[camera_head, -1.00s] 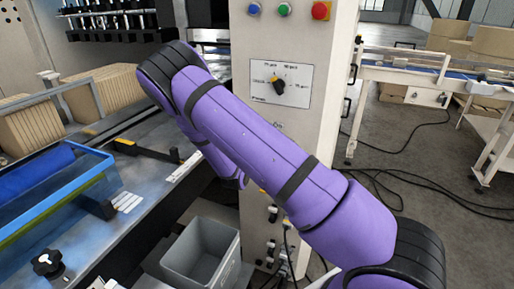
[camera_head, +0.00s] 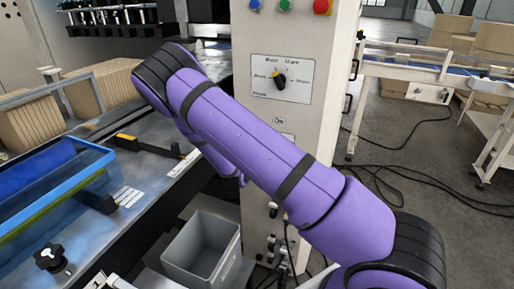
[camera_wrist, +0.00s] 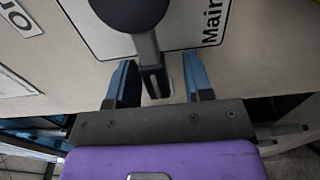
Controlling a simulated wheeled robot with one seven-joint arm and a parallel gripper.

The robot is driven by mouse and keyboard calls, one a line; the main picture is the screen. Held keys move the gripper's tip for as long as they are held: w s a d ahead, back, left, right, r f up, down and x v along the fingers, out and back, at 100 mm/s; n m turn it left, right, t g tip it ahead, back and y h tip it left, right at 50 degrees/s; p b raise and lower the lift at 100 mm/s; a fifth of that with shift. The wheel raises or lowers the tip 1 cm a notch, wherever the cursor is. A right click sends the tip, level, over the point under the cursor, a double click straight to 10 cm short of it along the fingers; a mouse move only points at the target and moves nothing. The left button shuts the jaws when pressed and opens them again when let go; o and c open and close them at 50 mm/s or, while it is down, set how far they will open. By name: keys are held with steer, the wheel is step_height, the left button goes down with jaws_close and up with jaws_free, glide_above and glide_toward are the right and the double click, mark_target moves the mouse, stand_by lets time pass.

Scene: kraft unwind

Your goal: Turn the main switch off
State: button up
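The main switch (camera_wrist: 128,14) shows in the wrist view as a dark round knob with a dark lever (camera_wrist: 149,60) pointing down the picture. It sits on a white plate with the sideways word "Main" (camera_wrist: 211,22). My gripper (camera_wrist: 160,82) is open, its two blue fingers on either side of the lever's end, with visible gaps. I cannot tell whether a finger touches it. In the head view my purple arm hides the gripper and the main switch on the pale cabinet (camera_head: 310,125).
A selector dial (camera_head: 280,80) and coloured push buttons (camera_head: 285,5) are higher on the cabinet. A grey bin (camera_head: 203,252) stands below my arm. A machine bed with a blue tray (camera_head: 60,190) is at the left. Cables lie on the floor at right.

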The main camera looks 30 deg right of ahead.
steer(key=v, duration=1)
steer(key=shift+s+a, duration=0.25)
steer(key=shift+a, duration=0.1)
